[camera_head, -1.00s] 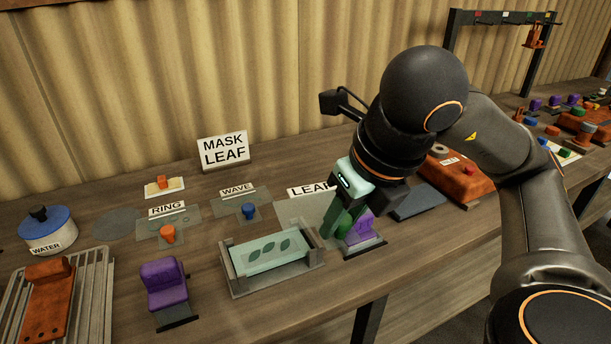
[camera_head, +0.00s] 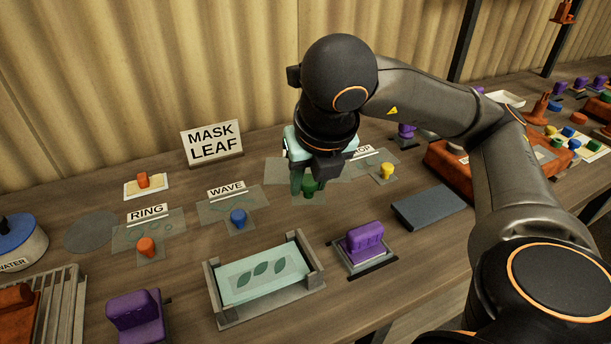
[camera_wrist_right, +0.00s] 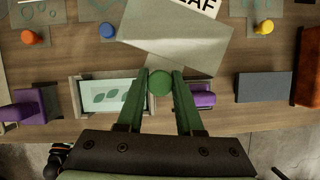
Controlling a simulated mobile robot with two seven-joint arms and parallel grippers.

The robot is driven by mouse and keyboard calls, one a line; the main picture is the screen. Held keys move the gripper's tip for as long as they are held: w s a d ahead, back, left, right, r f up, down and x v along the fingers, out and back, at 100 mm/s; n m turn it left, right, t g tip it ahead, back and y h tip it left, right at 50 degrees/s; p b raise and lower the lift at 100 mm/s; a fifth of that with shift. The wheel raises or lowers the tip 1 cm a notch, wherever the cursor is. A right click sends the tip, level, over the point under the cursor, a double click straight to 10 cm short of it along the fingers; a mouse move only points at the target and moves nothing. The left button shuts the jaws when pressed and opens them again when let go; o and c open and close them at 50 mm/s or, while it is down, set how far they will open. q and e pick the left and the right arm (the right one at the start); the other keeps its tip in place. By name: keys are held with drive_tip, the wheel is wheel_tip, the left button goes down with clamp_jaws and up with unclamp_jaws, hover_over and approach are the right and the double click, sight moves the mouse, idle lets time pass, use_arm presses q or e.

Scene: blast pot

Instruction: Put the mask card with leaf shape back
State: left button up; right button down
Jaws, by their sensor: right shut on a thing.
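The mask card with the leaf shape is a grey sheet (camera_wrist_right: 175,42) in the right wrist view, partly overlapping another grey area there. Its green knob (camera_wrist_right: 159,83) sits between the fingers of my right gripper (camera_wrist_right: 159,90), which is shut on it. In the head view my right gripper (camera_head: 307,182) is at the back of the bench, between the WAVE card and the yellow-knobbed card, with the green knob (camera_head: 309,186) at its tips. The arm hides most of the card and its label. Whether the card touches the bench is unclear. The left gripper is not in view.
The MASK LEAF sign (camera_head: 212,143) stands behind. The WAVE card (camera_head: 232,205) and RING card (camera_head: 148,235) lie left, the yellow-knobbed card (camera_head: 372,163) right. In front are a fixture (camera_head: 318,282) holding a leaf-patterned plate (camera_head: 262,272), a purple block (camera_head: 365,243) and a dark slab (camera_head: 432,207).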

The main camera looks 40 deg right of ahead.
drive_tip(key=w+d+f, duration=0.2)
drive_tip(key=w+d, duration=0.1)
drive_tip(key=w+d+f, duration=0.1)
drive_tip(key=shift+w+d+f+b, duration=0.1)
drive_tip(key=shift+w+d+b, duration=0.15)
drive_tip(key=shift+w+b, duration=0.15)
drive_tip(key=w+d+f, duration=0.2)
drive_tip(key=f, duration=0.1)
drive_tip(key=w+d+f, duration=0.1)
drive_tip(key=shift+w+f, duration=0.3)
drive_tip(key=shift+f, duration=0.1)
drive_tip(key=shift+w+d+f, duration=0.25)
drive_tip(key=shift+w+f, duration=0.05)
drive_tip(key=shift+f, duration=0.2)
wheel_tip(320, 180, down, 4)
drive_tip(key=shift+w+d+r+b, duration=0.15)
drive_tip(key=shift+r+b, duration=0.1)
drive_tip(key=shift+b, duration=0.05)
drive_tip(key=shift+f+b, duration=0.25)
drive_tip(key=shift+b, duration=0.05)
drive_tip(key=c, duration=0.6)
unclamp_jaws()
drive_tip(key=shift+r, duration=0.1)
drive_tip(key=shift+o, duration=0.2)
